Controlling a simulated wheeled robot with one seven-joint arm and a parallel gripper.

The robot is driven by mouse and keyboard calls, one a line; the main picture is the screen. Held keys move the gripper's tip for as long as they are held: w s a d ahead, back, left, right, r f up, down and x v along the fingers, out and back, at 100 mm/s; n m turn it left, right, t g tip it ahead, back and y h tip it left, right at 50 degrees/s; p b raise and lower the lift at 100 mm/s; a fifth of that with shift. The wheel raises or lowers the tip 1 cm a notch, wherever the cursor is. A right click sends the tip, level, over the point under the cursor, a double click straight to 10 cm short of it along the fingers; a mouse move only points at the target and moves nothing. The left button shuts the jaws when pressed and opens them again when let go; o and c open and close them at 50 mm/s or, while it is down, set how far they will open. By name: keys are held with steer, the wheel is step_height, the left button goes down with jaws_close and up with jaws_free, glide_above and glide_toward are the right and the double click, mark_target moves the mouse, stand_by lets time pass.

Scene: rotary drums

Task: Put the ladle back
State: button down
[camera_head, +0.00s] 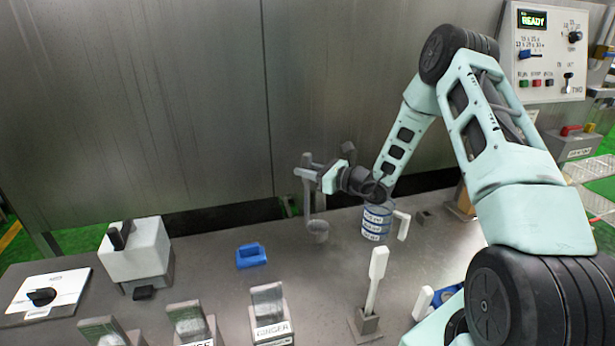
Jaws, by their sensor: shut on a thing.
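The grey ladle (308,203) hangs near the middle of the head view, its long handle close to upright and its small cup (318,231) at the bottom. My gripper (318,176) is shut on the upper part of the ladle handle. The cup is low over the grey worktop; I cannot tell if it touches. A grey upright (321,198) shows just right of the handle, partly behind my gripper. I cannot tell what it belongs to.
A blue-and-white banded container (376,222) with a white handle stands right of the ladle. A blue block (251,256) lies to the left. A white lever (376,280) stands in front. Labelled holders (270,311) line the front edge. A metal wall (180,110) rises behind.

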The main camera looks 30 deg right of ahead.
steer(key=shift+f+p, duration=0.3)
steer(key=shift+f, duration=0.9)
steer(key=shift+f, duration=0.2)
steer(key=c, duration=1.2)
jaws_free()
steer(key=shift+r, duration=0.1)
